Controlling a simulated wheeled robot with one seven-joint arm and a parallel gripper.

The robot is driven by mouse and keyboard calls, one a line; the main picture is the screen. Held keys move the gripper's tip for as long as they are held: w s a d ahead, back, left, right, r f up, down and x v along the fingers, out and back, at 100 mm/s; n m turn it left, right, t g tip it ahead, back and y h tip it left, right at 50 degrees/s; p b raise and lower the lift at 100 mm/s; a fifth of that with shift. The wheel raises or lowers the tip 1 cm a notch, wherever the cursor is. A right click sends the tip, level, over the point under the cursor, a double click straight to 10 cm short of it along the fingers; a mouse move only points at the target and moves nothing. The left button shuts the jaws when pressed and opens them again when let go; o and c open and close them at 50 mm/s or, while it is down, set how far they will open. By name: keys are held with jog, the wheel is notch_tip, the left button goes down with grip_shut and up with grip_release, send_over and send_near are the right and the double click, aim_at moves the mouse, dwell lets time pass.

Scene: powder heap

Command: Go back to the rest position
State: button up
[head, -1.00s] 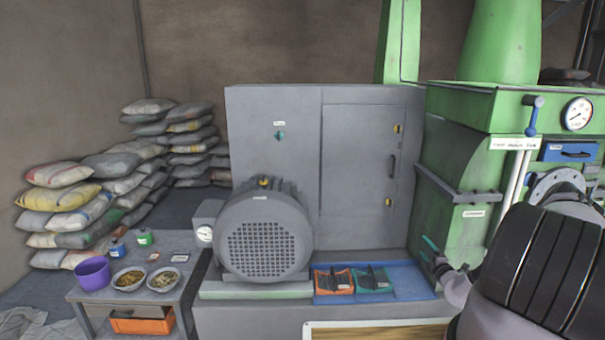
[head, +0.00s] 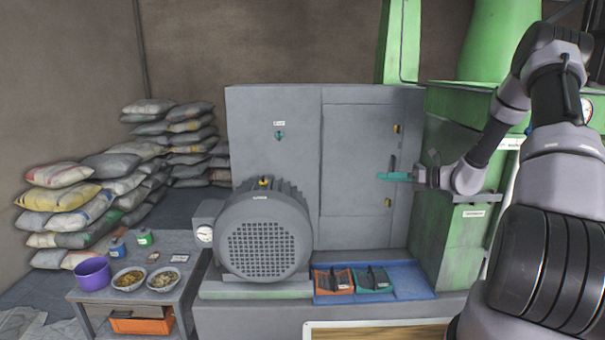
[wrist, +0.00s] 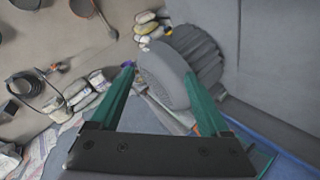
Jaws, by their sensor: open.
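My gripper (head: 393,172) has teal fingers and is held up in front of the grey cabinet (head: 364,220), near its door handle in the head view. My arm reaches in from the right side. In the wrist view my gripper (wrist: 160,85) shows two teal fingers spread apart with nothing between them. The grey motor (wrist: 165,75) shows beyond the fingers there. The head view does not show whether the fingers touch the cabinet.
A table (head: 190,245) holds bowls and a purple pot (head: 92,273). Sacks (head: 80,205) are stacked behind. The green machine (head: 462,240) is close to my arm.

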jog(key=s+a+r+n+g+h, duration=0.3)
jog(key=s+a+r+n, duration=0.1)
jog(key=s+r+n, duration=0.35)
jog(key=s+a+r+n+g+h, duration=0.2)
jog(key=s+a+r+n+g, duration=0.15)
jog(key=s+r+n, duration=0.45)
jog(key=s+d+r+n+t+h, duration=0.2)
jog(key=s+r+n, duration=0.3)
jog(key=s, duration=0.5)
jog(key=s+d+r+n+t+h, duration=0.1)
jog(key=s+r+n+t+h, duration=0.2)
jog(key=s+r, duration=0.3)
jog(key=shift+s+d+n+h, duration=0.35)
jog(key=shift+s+n+h, duration=0.5)
jog(key=shift+s, duration=1.65)
jog(key=shift+r+t, duration=0.1)
jog(key=shift+t, duration=0.15)
